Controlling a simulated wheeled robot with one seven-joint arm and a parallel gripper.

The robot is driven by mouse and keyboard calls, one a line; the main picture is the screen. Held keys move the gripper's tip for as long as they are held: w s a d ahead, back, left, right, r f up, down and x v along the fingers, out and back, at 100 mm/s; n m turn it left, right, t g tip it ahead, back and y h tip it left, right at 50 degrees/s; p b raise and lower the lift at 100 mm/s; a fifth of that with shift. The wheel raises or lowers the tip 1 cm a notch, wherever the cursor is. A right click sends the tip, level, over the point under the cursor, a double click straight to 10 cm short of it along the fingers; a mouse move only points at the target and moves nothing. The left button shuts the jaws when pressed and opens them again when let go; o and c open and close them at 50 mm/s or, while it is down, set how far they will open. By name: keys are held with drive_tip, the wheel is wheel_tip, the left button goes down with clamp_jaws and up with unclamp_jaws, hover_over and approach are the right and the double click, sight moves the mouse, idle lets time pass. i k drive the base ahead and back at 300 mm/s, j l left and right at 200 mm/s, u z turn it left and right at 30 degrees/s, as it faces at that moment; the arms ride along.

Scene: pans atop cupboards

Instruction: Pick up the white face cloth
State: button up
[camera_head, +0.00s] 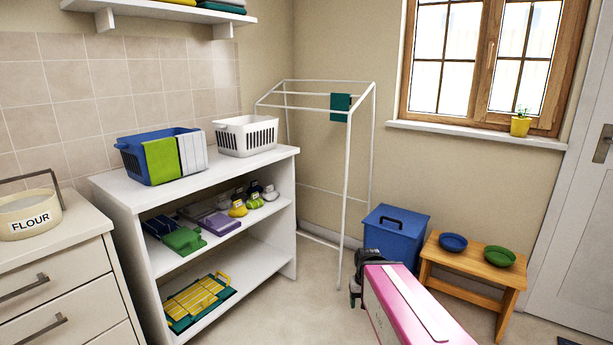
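A white cloth with thin grey lines (193,154) hangs over the front side of a blue basket (132,163), at its right end. It may be the face cloth. A green cloth (160,160) hangs beside it on the left. The basket stands on top of the white shelf unit (262,160). My gripper (356,290) is small and dark at the end of my pink and white arm, low in the picture, right of the shelf unit and well away from the cloth. Its fingers are too small and partly hidden to read.
A white basket (247,138) stands right of the blue one. A white drying rack (345,190) holds a teal cloth (340,107). A blue lidded box (394,233) and a wooden stool (462,268) with two bowls stand by the wall. Floor before the shelves is clear.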

sight(193, 147)
drive_tip(key=u, duration=1.3)
